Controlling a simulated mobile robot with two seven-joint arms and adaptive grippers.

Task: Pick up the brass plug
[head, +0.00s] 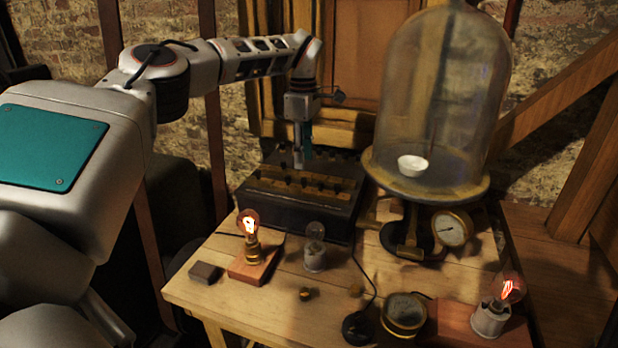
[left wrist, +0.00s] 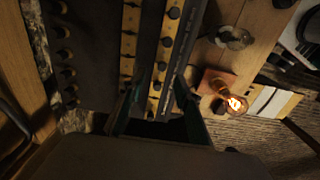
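My left gripper (head: 301,160) hangs pointing down over the black box with brass bars (head: 290,212). In the left wrist view its two teal fingers (left wrist: 158,98) are apart, with the box's brass strips and dark knobs beyond them and nothing seen held. Whether the fingertips touch the box I cannot tell. Either may be the brass plug; both are too small to tell. My right gripper is not in view.
A glass bell jar (head: 440,95) stands on a plate behind right, with a gauge (head: 451,229) below. A lit bulb (head: 249,224), a clear bulb (head: 315,236), another lit bulb (head: 508,290), a round meter (head: 404,313) and a dark block (head: 205,272) crowd the wooden table (head: 255,307).

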